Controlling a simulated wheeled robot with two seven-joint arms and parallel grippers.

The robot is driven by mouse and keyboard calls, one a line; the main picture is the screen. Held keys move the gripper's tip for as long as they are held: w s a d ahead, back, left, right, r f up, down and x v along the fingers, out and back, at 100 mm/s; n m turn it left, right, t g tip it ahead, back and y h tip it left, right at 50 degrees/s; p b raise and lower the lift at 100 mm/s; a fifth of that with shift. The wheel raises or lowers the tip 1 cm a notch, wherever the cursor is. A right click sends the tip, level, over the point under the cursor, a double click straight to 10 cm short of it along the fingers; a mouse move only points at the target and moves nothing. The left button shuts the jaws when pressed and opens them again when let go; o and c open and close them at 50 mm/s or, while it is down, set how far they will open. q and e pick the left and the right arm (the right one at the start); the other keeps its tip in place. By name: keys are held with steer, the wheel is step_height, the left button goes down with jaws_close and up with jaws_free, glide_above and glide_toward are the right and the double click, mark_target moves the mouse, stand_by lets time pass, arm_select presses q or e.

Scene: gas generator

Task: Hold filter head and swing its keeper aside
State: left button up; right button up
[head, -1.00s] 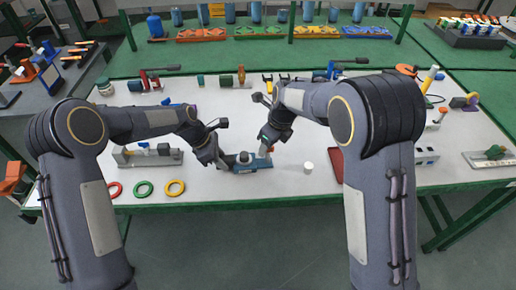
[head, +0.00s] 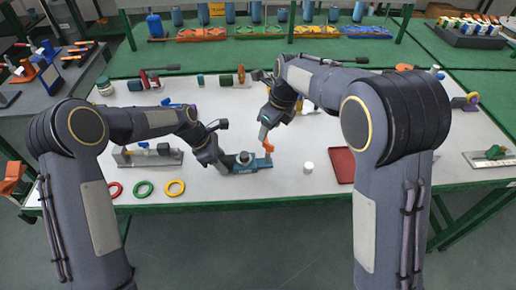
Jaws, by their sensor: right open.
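The filter head, a blue block with a dark round knob (head: 245,158), lies near the table's front edge in the head view. An orange piece, apparently its keeper (head: 268,145), stands up at the block's right end. My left gripper (head: 224,164) is at the block's left end and seems to touch it; its fingers are too small and dark to tell whether they are closed. My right gripper (head: 264,136) is open, just above and left of the orange piece, pointing down. Whether it touches the piece is unclear.
A white cylinder (head: 308,168) and a red tray (head: 341,163) are to the right. Red, green and yellow rings (head: 174,188) lie at front left. A grey fixture (head: 148,156) sits left of my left gripper.

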arm_select(q)
steer(key=shift+o, duration=1.1)
steer(key=shift+r, duration=0.15)
steer(key=shift+w+r, duration=0.1)
steer(key=shift+r, duration=0.05)
steer(key=v, duration=1.1)
steer(key=shift+a+r, duration=0.2)
steer(key=shift+r, duration=0.15)
arm_select(e)
steer(key=shift+d, duration=0.1)
